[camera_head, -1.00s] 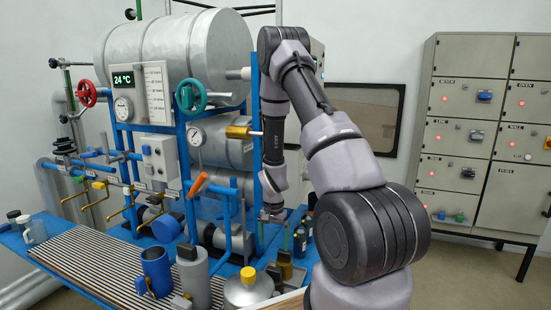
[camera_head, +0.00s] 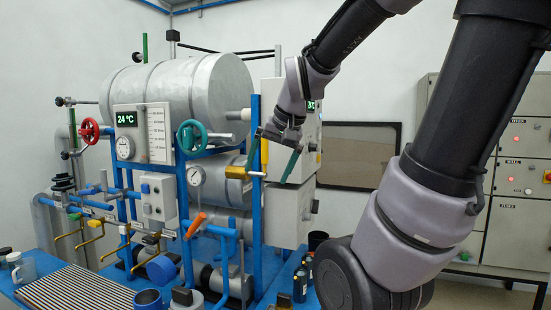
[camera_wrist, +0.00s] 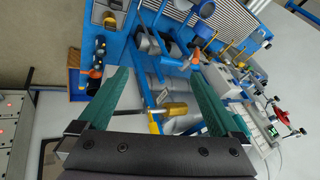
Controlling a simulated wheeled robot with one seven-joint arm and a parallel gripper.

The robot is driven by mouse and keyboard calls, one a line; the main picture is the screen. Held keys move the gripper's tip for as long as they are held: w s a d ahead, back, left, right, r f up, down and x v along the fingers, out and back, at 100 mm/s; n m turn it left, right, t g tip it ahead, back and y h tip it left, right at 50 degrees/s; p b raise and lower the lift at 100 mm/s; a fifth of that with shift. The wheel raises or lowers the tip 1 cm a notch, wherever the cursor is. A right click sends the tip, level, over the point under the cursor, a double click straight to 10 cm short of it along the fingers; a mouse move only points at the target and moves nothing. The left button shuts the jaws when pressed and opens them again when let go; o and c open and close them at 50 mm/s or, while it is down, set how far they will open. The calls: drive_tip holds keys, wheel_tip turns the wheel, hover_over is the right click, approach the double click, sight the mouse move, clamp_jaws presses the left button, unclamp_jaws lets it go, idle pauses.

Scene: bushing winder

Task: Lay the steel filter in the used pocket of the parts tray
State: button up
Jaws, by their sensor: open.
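My gripper (camera_head: 270,178) is raised in front of the right side of the blue-framed machine. Its green fingers point down and are apart in the head view. In the wrist view my gripper (camera_wrist: 156,75) is open, with nothing held between the fingertips. A brass-coloured valve handle (camera_wrist: 175,109) on a thin rod shows beyond the fingers; it also shows in the head view (camera_head: 237,172), left of my gripper. I cannot make out the steel filter or the used pocket of the parts tray in these frames.
Dark bottles (camera_head: 302,280) stand at the bench's right side. The machine's blue posts, pipes and an orange-handled lever (camera_head: 196,224) crowd the space left of my gripper. Grey electrical cabinets (camera_head: 518,180) stand at the right.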

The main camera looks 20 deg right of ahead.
drive_tip(key=s+a+r+t, duration=0.1)
drive_tip(key=s+r, duration=0.2)
drive_tip(key=s, duration=0.3)
drive_tip(key=shift+s+r+n, duration=0.2)
drive_tip(key=shift+s+n, duration=0.1)
drive_tip(key=shift+n, duration=0.1)
